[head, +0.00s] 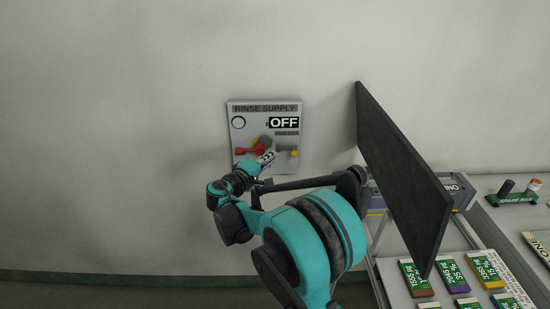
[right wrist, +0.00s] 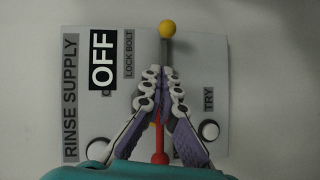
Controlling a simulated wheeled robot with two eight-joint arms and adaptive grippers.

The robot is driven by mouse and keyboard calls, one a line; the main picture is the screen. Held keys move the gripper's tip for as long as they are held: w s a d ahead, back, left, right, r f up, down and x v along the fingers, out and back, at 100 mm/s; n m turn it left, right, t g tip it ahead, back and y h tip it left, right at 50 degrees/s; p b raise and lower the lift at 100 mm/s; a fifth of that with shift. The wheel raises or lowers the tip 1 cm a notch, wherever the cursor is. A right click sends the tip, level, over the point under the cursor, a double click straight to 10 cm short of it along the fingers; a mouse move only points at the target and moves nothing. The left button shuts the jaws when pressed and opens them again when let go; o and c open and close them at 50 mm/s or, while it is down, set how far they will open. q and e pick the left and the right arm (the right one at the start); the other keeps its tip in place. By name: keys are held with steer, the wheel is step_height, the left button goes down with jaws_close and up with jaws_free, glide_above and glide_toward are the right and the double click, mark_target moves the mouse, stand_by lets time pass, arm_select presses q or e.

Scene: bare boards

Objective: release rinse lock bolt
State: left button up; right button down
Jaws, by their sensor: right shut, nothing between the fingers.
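The rinse supply panel (head: 238,109) is a light grey plate on the wall; it also fills the right wrist view (right wrist: 205,75). Its window reads OFF. The lock bolt (head: 294,153) has a yellow ball knob on a grey stem at the panel's right side; the knob shows at the top of the right wrist view (right wrist: 167,29). A red lever (head: 243,151) shows at the panel's left, partly hidden by my gripper. My right gripper (head: 268,158) is shut and empty in front of the panel, its tips just short of the yellow knob. I cannot tell whether they touch the stem. My left gripper is out of view.
A dark upright board (head: 395,165) stands right of the panel, close to my right arm. The wall left of the panel is bare.

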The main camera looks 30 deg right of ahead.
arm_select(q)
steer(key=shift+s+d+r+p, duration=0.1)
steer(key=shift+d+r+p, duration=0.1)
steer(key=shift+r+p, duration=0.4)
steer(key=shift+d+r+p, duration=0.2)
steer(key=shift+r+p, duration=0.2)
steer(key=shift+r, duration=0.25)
arm_select(e)
steer(key=v, duration=0.8)
steer(key=shift+s+a, duration=0.15)
steer(key=shift+s, duration=0.25)
steer(key=shift+a, duration=0.1)
steer(key=s+a+f+m+y, duration=0.1)
steer(key=s+a+f+y, duration=0.3)
steer(key=s+a+y, duration=0.3)
steer(key=s+a+f+m+y, duration=0.2)
steer(key=s+a+f+y, duration=0.2)
steer(key=s, duration=1.1)
steer(key=a+y, duration=0.3)
steer(key=a, duration=0.1)
steer(key=shift+f+y, duration=0.15)
steer(key=shift+y, duration=0.25)
